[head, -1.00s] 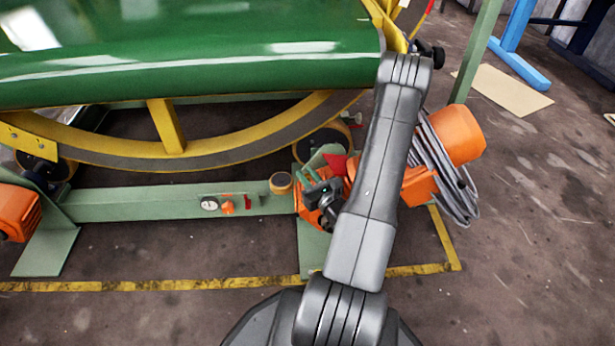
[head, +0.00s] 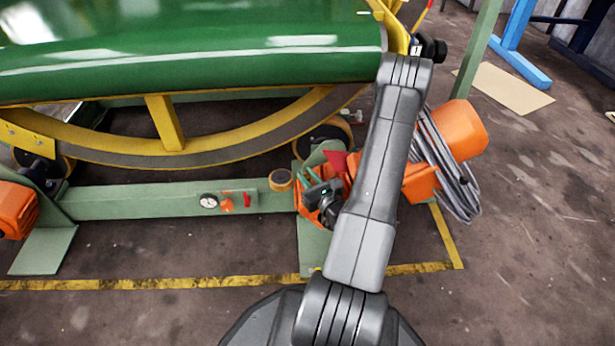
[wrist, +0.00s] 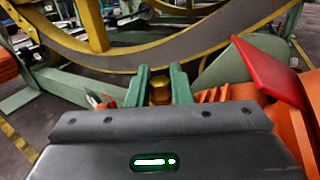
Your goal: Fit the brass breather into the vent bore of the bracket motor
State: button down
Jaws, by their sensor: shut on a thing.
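My gripper (head: 312,183) is low at the right end of the green frame, over the orange motor housing (head: 308,208). In the wrist view, my gripper's two green fingers (wrist: 159,88) are closed on the brass breather (wrist: 160,92), which shows as a small gold piece between them. In the head view I cannot make out the breather. Orange motor parts (wrist: 212,97) are close on the right of the fingers in the wrist view. I cannot see the vent bore, and cannot tell whether the breather touches the motor.
A red flag-like plate (wrist: 272,70) stands just right of the fingers. The yellow-grey ring (head: 230,148) curves behind, under the green drum (head: 190,55). A coiled grey cable (head: 445,175) hangs by the orange motor end (head: 458,128). A gauge (head: 208,201) sits on the green beam (head: 130,202).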

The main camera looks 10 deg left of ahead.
jog(key=shift+f, duration=0.55)
jog(key=c, duration=1.2)
grip_release()
jog(key=p+v, duration=0.3)
jog(key=v, duration=1)
jog(key=shift+s+d, duration=0.25)
jog(key=shift+s, duration=0.1)
jog(key=b+x, duration=0.2)
jog(key=x, duration=1)
jog(key=shift+f+b, duration=0.1)
jog(key=shift+b, duration=0.3)
jog(key=shift+w+a+r, duration=0.25)
jog(key=shift+w+r, duration=0.05)
jog(key=shift+w, duration=0.35)
jog(key=shift+w+a+f, duration=0.1)
jog(key=shift+w+a, duration=0.05)
jog(key=shift+a, duration=0.4)
